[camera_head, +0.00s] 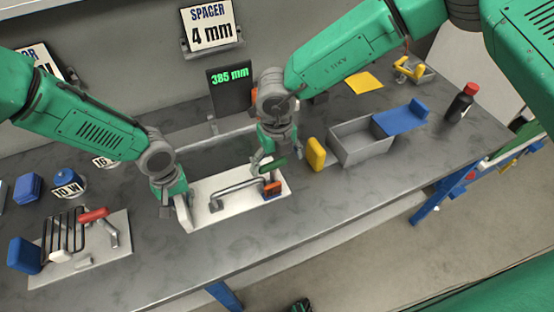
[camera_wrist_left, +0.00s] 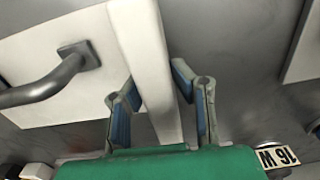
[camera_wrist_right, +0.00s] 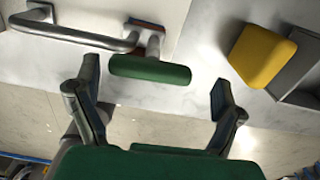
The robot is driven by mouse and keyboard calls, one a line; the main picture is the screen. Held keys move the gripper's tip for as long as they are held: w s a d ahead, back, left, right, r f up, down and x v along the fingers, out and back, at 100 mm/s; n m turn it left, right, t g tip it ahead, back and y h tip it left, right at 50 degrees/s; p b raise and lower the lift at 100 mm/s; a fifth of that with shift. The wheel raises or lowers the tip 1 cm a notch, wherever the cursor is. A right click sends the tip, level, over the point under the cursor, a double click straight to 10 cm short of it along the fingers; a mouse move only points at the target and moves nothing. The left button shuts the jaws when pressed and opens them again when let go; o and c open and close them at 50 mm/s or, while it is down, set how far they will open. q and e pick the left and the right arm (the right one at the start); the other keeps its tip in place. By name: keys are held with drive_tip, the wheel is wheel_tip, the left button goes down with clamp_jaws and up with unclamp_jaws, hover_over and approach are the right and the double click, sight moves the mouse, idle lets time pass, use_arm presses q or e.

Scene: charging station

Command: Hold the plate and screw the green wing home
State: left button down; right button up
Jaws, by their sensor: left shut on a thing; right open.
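The white plate (camera_head: 240,208) lies on the grey bench, with a grey bar handle (camera_head: 235,188) on it. My left gripper (camera_head: 182,208) is shut on the plate's raised left edge; the left wrist view shows that white edge (camera_wrist_left: 150,60) between the blue-padded fingers (camera_wrist_left: 160,105). The green wing (camera_head: 273,166) sits at the right end of the handle, above an orange-and-blue block (camera_head: 272,188). My right gripper (camera_head: 268,155) is open above the wing. In the right wrist view the green wing (camera_wrist_right: 150,69) lies ahead of the spread fingers (camera_wrist_right: 155,105), not between them.
A yellow block (camera_head: 316,153) and a grey open box (camera_head: 360,143) with a blue lid (camera_head: 402,117) stand right of the plate. A dark bottle (camera_head: 461,103) is farther right. A rack panel (camera_head: 80,250) with a red handle lies at left. The bench front is clear.

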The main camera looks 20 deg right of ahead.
use_arm(q)
drive_tip(key=shift+s+d+f, duration=0.1)
drive_tip(key=shift+s+d, duration=0.05)
drive_tip(key=shift+d, duration=0.05)
use_arm(e)
wheel_tip(320, 180, up, 12)
drive_tip(key=shift+f, duration=0.15)
drive_tip(key=shift+d, duration=0.1)
use_arm(q)
drive_tip(key=c, duration=1.3)
unclamp_jaws()
use_arm(e)
drive_tip(key=shift+w, duration=0.1)
